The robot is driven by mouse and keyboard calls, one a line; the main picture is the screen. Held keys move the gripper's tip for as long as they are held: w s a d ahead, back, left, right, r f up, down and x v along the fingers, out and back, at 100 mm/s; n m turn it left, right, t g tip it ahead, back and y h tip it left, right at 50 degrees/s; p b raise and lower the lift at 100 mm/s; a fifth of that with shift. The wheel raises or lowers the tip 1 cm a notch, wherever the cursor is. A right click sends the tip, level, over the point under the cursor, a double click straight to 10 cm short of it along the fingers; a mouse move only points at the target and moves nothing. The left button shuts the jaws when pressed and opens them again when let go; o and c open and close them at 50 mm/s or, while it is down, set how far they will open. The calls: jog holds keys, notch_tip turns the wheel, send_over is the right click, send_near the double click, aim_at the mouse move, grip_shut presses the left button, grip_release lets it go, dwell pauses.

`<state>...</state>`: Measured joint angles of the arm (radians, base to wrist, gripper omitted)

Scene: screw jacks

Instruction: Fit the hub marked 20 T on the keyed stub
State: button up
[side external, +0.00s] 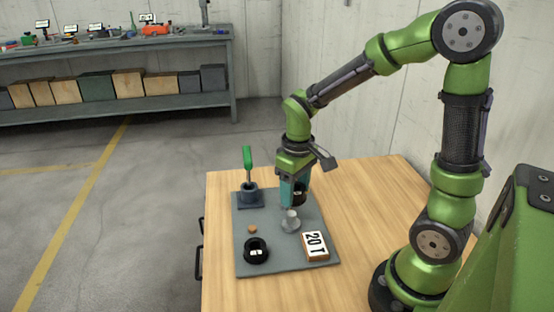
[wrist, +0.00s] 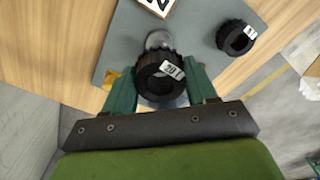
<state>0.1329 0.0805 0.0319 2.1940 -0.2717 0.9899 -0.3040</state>
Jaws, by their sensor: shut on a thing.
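My gripper (side external: 293,192) is shut on a black toothed hub (wrist: 152,84), held above the grey board. Its white label shows in the wrist view and appears to read 20 T. In the wrist view, the teal fingers of my gripper (wrist: 160,88) grip the hub from both sides. The grey metal stub (side external: 291,222) stands on the board, below the held hub and slightly toward the side camera. In the wrist view the stub (wrist: 158,39) shows partly beyond the hub's rim. Its key cannot be made out.
A second black hub (side external: 256,251) with a white label lies on the grey board (side external: 280,263). A green-handled tool (side external: 248,160) stands in a dark holder (side external: 249,194) at the back left.

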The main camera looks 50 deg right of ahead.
aim_at(292, 213)
jog(key=shift+w+d+r, duration=0.25)
jog(key=shift+w+r, duration=0.25)
jog(key=shift+r, duration=0.1)
jog(key=shift+r+n, duration=0.15)
jog(key=shift+n, duration=0.15)
jog(key=shift+s, duration=0.1)
jog(key=shift+f, duration=2.55)
jog(key=shift+f, duration=2.25)
jog(key=o, duration=1.3)
jog(key=shift+o, duration=0.2)
jog(key=shift+a, duration=0.1)
